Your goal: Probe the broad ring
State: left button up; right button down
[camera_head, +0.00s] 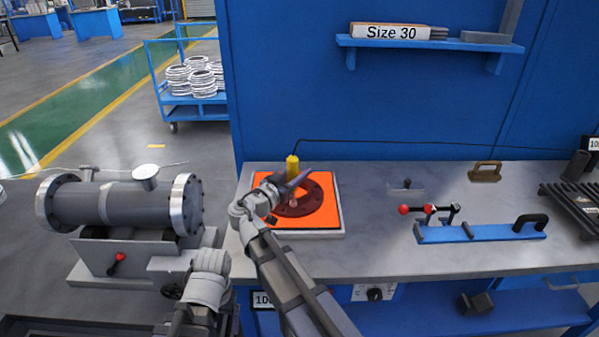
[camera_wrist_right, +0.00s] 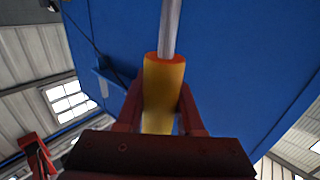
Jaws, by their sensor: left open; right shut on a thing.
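The broad ring (camera_head: 300,211) is a flat dark red ring lying on an orange mat (camera_head: 325,222) with a pale border, at the left end of the bench. My right gripper (camera_head: 291,184) is over the far part of the ring in the head view and hides some of it. It is shut on a yellow probe (camera_head: 292,163), which also fills the jaws in the right wrist view (camera_wrist_right: 164,95), with a grey rod at its orange end. I cannot tell whether the probe touches the ring. My left gripper (camera_head: 172,291) is low at the left, open and partly hidden.
A flanged grey shell (camera_head: 130,205) stands left of the bench. A blue fixture (camera_head: 480,232) with a red-knobbed clamp and a brown handled block (camera_head: 485,172) are on the right. A thin dark cable runs along the blue wall. The bench middle is mostly clear.

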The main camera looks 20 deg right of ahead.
jog(key=shift+r+p, duration=1.95)
jog(key=shift+r, duration=0.35)
jog(key=shift+r, duration=0.1)
